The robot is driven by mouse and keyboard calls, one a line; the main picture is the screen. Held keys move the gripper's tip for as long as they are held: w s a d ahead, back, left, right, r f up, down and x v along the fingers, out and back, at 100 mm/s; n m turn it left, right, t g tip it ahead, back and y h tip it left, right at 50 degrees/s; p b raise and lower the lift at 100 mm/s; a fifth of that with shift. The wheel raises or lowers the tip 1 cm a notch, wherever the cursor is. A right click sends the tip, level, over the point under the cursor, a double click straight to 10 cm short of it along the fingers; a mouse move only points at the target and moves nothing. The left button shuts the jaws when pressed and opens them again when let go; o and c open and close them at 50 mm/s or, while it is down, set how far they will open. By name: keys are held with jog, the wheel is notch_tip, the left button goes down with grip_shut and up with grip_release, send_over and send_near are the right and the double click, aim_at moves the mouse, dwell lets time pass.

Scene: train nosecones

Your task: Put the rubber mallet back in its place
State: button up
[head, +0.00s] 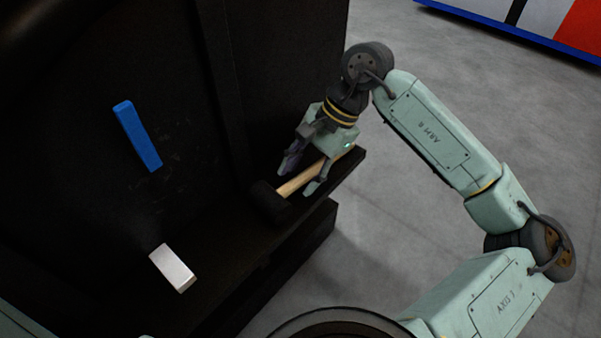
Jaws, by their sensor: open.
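The rubber mallet (296,183) has a black head and a pale wooden handle. It lies on a dark ledge (225,262), its head toward the left and its handle running up to the right. My gripper (303,180) is open over the handle, one finger on each side of it. The far end of the handle is partly hidden behind my gripper. I cannot tell whether the fingers touch the handle. No marked place for the mallet can be made out.
A blue bar (138,136) and a white block (173,268) are on the dark structure to the left. A dark upright wall rises behind the ledge. Grey floor (430,235) lies open to the right. A red, white and blue body (540,22) stands at the top right.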

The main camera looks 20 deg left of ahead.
jog(key=v, duration=1.1)
jog(key=shift+r, duration=0.15)
jog(key=shift+d, duration=0.1)
